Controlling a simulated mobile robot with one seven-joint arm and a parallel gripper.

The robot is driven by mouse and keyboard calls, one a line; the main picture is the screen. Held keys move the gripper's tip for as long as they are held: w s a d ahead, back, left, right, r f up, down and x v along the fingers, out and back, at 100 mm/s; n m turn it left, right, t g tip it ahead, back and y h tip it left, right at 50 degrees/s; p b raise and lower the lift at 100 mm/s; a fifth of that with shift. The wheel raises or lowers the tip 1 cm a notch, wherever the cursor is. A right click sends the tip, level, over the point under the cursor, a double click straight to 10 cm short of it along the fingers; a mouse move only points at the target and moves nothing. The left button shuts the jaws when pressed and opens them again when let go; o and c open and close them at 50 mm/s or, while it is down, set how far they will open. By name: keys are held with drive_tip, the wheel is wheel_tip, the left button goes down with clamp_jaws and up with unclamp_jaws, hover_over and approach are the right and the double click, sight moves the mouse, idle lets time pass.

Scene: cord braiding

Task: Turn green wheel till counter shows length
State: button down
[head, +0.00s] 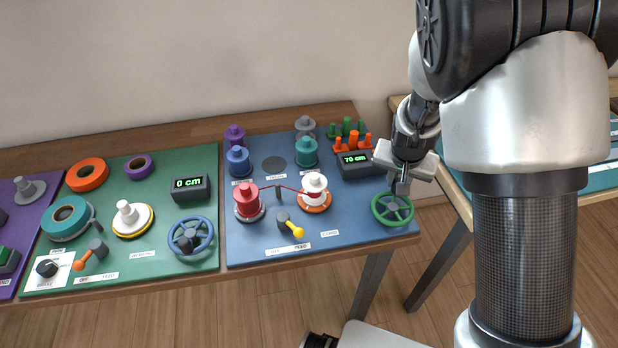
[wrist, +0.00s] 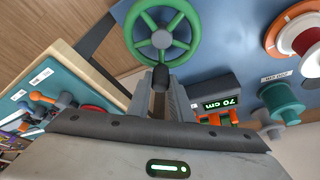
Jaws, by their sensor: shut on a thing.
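The green wheel (head: 392,208) sits at the front right corner of the blue board. In the wrist view the green wheel (wrist: 161,30) shows its spokes, a grey hub and a dark crank knob (wrist: 160,77) on its near rim. My gripper (head: 402,186) is above the wheel's far rim, pointing down, shut on the knob. The wrist view shows my gripper (wrist: 160,92) with the knob at its fingertips. The counter (head: 358,162) behind the wheel reads 70 cm in green digits. It also shows in the wrist view (wrist: 213,102).
A red cord (head: 282,187) runs from the red spool (head: 248,203) past a dark post to the white spool (head: 314,190). A yellow-tipped lever (head: 291,226) stands in front. A green board (head: 152,261) to the left has a blue wheel (head: 190,236) and a counter reading 0 cm.

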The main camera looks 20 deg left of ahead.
sight(400, 224)
drive_tip(key=s+d, duration=0.1)
drive_tip(key=d, duration=0.2)
drive_tip(key=s+d, duration=0.1)
drive_tip(key=d, duration=0.1)
drive_tip(key=shift+s+b, duration=0.3)
drive_tip(key=s+p, duration=0.1)
drive_tip(key=s, duration=0.2)
drive_tip(key=s+p, duration=0.1)
drive_tip(key=s, duration=0.1)
drive_tip(key=shift+s+a+r+p, duration=0.15)
drive_tip(key=shift+a+p, duration=0.15)
drive_tip(key=shift+s+a+f+p, duration=0.2)
drive_tip(key=shift+s+a+p, duration=0.2)
drive_tip(key=shift+a, duration=0.2)
drive_tip(key=shift+s, duration=0.1)
